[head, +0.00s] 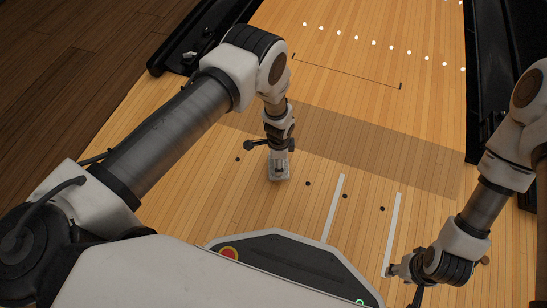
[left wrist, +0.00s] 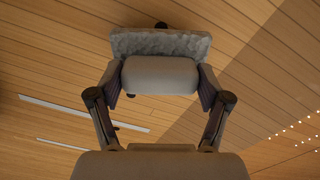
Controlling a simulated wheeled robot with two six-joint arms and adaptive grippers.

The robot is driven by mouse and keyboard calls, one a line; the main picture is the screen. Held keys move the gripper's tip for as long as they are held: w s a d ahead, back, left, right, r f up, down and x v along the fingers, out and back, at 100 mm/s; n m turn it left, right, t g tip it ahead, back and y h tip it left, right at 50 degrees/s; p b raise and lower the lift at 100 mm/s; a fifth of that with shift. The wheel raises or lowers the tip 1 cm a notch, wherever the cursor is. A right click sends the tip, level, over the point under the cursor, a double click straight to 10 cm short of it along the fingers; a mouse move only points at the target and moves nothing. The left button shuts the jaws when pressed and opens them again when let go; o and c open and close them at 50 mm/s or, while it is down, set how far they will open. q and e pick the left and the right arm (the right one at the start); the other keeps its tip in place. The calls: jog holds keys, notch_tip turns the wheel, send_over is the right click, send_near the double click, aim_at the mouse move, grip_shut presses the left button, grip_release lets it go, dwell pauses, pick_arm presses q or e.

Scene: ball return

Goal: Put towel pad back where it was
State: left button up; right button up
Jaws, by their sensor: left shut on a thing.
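The towel pad (left wrist: 160,43) shows in the left wrist view as a fuzzy grey slab with a smooth, rounded grey block on its near side. My left gripper (left wrist: 160,88) is shut on that block, one finger at each end. In the head view the pale towel pad (head: 279,174) is under my left gripper (head: 279,160), over the wooden lane in front of my base. I cannot tell whether it touches the boards. My right gripper (head: 391,271) is low at the right, apart from the pad, and its finger opening is too small to make out.
The wooden lane (head: 290,220) has dark dots and two white stripes (head: 335,208) to the right of the pad. A darker band (head: 350,148) crosses it beyond. Black rails (head: 483,80) border the lane. The boards around the pad are clear.

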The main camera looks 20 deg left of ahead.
pick_arm(q)
notch_tip(320, 180, down, 4)
jog(key=b, duration=0.3)
jog(key=shift+r+b, duration=0.2)
jog(key=shift+b, duration=0.2)
jog(key=shift+r, duration=0.25)
jog(key=shift+f, duration=0.2)
jog(key=o, duration=1.3)
jog(key=shift+c, duration=0.2)
